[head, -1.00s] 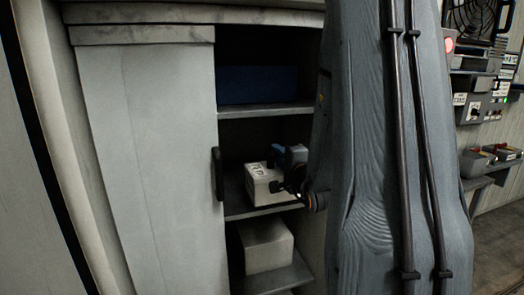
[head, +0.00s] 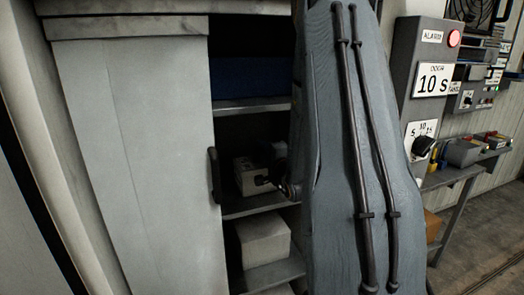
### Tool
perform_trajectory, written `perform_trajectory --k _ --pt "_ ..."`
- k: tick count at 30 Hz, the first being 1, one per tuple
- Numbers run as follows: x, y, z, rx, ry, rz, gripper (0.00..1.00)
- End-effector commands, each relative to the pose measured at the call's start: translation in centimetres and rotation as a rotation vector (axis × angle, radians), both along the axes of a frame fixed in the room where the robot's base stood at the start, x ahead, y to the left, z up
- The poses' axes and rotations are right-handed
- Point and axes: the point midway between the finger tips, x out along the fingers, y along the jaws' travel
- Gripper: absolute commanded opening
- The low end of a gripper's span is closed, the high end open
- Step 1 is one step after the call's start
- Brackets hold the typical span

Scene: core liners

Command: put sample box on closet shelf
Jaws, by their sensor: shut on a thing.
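The sample box (head: 246,181), a small pale box with dark markings, is inside the closet at the middle shelf (head: 250,207). My gripper (head: 268,180) is at the right side of the box and shut on it. I cannot tell whether the box rests on the shelf or hangs just above it. My arm hides the right part of the closet opening, and the gripper's fingers are small and dark.
The closet's pale door (head: 130,160) with a dark handle (head: 214,175) covers the left side. A blue box (head: 250,77) is on the upper shelf, a pale box (head: 263,241) on the lower. An alarm panel (head: 430,80) and a bench (head: 455,175) stand right.

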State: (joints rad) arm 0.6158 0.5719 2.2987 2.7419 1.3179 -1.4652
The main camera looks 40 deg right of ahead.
Motion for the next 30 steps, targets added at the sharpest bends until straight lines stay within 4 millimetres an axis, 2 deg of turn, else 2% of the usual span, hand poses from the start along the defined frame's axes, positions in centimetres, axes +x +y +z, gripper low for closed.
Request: perform_trajectory --k 12,13,16,29,30 --pt "0.09 0.0 -0.13 -0.004 -0.006 0.001 0.0" --pt "0.04 0.04 -0.32 -0.001 -0.002 0.001 0.2" --pt "0.03 0.03 -0.24 -0.001 -0.002 0.001 0.37" --pt "-0.01 0.04 0.2 -0.001 -0.002 0.001 0.37" --pt "-0.58 0.1 0.01 -0.002 -0.003 0.0 0.37"
